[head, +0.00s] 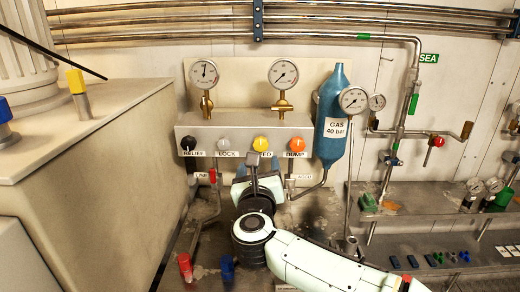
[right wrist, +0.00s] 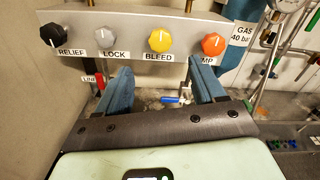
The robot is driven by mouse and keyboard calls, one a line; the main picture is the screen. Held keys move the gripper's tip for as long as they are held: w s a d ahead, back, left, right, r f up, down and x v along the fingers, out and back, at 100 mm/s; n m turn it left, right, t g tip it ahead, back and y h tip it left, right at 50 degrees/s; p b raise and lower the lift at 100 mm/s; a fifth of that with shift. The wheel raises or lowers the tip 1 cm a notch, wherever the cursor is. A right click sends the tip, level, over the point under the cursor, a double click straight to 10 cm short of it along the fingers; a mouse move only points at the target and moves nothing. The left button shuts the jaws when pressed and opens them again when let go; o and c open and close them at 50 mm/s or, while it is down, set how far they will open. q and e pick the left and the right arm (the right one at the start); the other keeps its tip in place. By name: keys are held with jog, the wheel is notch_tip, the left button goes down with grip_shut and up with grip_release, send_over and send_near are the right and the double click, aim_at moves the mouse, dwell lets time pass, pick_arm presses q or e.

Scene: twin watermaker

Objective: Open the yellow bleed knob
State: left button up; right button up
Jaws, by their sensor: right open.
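The yellow bleed knob (head: 261,144) is on the front of a grey valve panel (head: 222,120), above a label partly hidden by my right gripper. In the right wrist view the yellow knob (right wrist: 160,40) shows whole, with the BLEED label readable under it. My right gripper (head: 258,167) is just below and in front of the knob. Its two blue fingers stand apart in the right wrist view (right wrist: 158,72), one to each side below the knob, with nothing between them. My left gripper is in neither view.
A black RELIEF knob (head: 188,143) and grey LOCK knob (head: 224,145) are left of the yellow one; an orange DUMP knob (head: 297,144) is close on its right. A blue gas bottle (head: 333,105) stands right of the panel. Two gauges rise above it.

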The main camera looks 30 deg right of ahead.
aim_at(260, 145)
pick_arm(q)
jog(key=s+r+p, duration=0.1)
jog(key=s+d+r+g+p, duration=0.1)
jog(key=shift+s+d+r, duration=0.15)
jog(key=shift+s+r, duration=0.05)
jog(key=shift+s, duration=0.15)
pick_arm(e)
jog(key=x, duration=1.1)
jog(key=shift+d, duration=0.15)
jog(key=c, duration=1.1)
